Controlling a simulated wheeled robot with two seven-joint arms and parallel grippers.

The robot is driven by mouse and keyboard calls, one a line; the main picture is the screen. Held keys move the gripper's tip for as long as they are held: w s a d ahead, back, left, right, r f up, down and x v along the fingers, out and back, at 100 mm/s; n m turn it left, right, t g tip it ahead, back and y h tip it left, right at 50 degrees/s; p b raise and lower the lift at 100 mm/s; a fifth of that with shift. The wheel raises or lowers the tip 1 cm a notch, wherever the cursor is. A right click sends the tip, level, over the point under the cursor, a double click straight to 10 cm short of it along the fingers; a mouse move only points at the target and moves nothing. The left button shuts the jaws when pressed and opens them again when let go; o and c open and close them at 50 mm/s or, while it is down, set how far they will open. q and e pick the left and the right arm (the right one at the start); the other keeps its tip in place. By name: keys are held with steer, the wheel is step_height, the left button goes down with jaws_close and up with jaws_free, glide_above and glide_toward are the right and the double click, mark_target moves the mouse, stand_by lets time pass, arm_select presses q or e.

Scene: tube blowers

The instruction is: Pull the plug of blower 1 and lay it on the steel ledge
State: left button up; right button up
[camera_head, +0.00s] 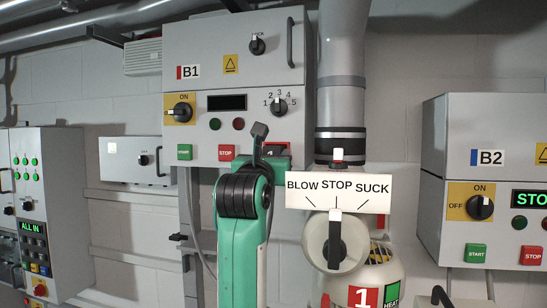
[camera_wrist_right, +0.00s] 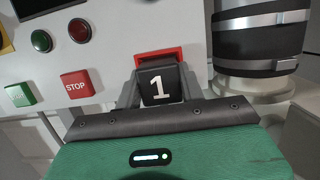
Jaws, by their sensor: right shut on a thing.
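The B1 cabinet (camera_head: 245,75) of blower 1 hangs on the wall in the head view. My right gripper (camera_head: 272,148) is at its lower right edge, with my green arm below. In the right wrist view, the two grey fingers are shut on the black plug (camera_wrist_right: 158,86) marked 1. A red socket frame (camera_wrist_right: 157,58) shows just behind the plug's top; the fingers and plug hide the rest. I cannot tell whether the plug is still seated. A pale ledge (camera_head: 128,194) runs along the wall at left; I cannot tell if it is the steel ledge. My left gripper is not in view.
Right of my arm stands the blower (camera_head: 378,262) with its selector knob (camera_head: 334,243) and BLOW STOP SUCK sign (camera_head: 338,190). A thick grey pipe (camera_head: 341,100) rises behind. The red STOP button (camera_wrist_right: 76,86) is close left of the fingers. The B2 cabinet (camera_head: 490,120) stands far right.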

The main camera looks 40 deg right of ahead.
mark_target(271, 150)
steer(key=shift+f, duration=0.1)
steer(key=shift+s+a+b, duration=0.3)
steer(key=shift+s+a, duration=0.75)
steer(key=shift+a, duration=0.2)
steer(key=shift+s+a+b, duration=0.3)
steer(key=shift+s+a, duration=0.75)
steer(key=shift+a, duration=0.15)
